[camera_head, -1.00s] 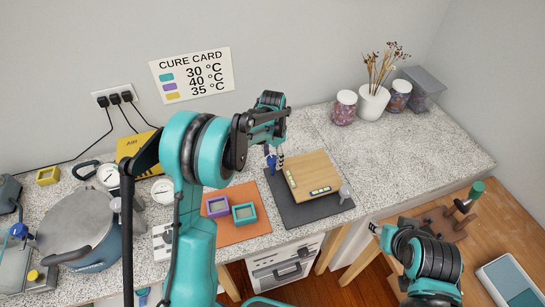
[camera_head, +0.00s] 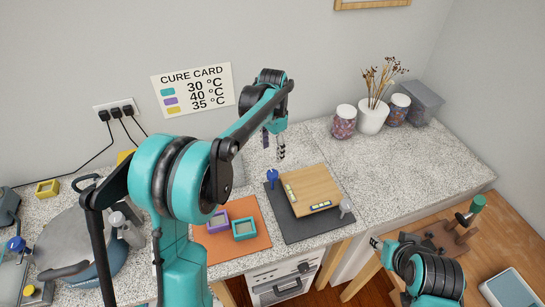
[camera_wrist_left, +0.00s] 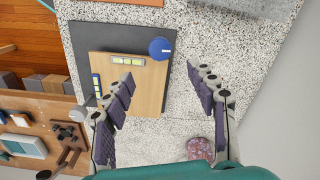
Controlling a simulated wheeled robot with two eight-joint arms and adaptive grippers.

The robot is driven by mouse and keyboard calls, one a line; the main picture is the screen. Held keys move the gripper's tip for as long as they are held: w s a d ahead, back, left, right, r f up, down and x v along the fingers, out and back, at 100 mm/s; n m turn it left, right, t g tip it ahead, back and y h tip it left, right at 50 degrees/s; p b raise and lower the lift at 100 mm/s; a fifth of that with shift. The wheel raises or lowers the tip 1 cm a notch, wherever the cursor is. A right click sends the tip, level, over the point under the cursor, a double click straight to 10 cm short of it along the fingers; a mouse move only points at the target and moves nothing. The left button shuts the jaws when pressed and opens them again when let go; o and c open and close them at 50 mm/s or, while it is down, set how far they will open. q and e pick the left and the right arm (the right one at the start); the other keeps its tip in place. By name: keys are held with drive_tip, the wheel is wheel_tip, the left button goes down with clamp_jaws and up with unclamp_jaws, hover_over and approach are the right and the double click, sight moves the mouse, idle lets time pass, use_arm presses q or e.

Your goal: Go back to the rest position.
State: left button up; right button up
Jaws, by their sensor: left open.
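My left gripper (camera_head: 273,146) hangs fingers-down, open and empty, over the worktop just behind the wooden board (camera_head: 312,187). In the left wrist view its two fingers (camera_wrist_left: 160,92) stand wide apart, with the board (camera_wrist_left: 150,92) and speckled worktop below. Nothing is between the fingers. My left arm reaches in from the left with its elbow raised, hiding part of the bench.
The board, with small level vials, lies on a dark mat (camera_head: 305,228) beside a blue knob (camera_head: 272,176). Purple (camera_head: 217,222) and teal (camera_head: 244,229) moulds sit on an orange mat. A pot (camera_head: 75,245) stands left, jars (camera_head: 344,122) and a vase (camera_head: 373,115) back right. The right worktop is clear.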

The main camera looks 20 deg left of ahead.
use_arm(q)
drive_tip(key=shift+r, duration=0.2)
drive_tip(key=shift+s, duration=0.1)
drive_tip(key=s+r+n+t+b, duration=0.2)
drive_tip(key=s+n+t+b, duration=0.2)
drive_tip(key=s, duration=0.9)
drive_tip(key=s+f+n+t+b, duration=0.3)
drive_tip(key=s+f, duration=0.4)
drive_tip(key=s, duration=0.5)
drive_tip(key=shift+f+b, duration=0.35)
drive_tip(key=shift+b, duration=0.05)
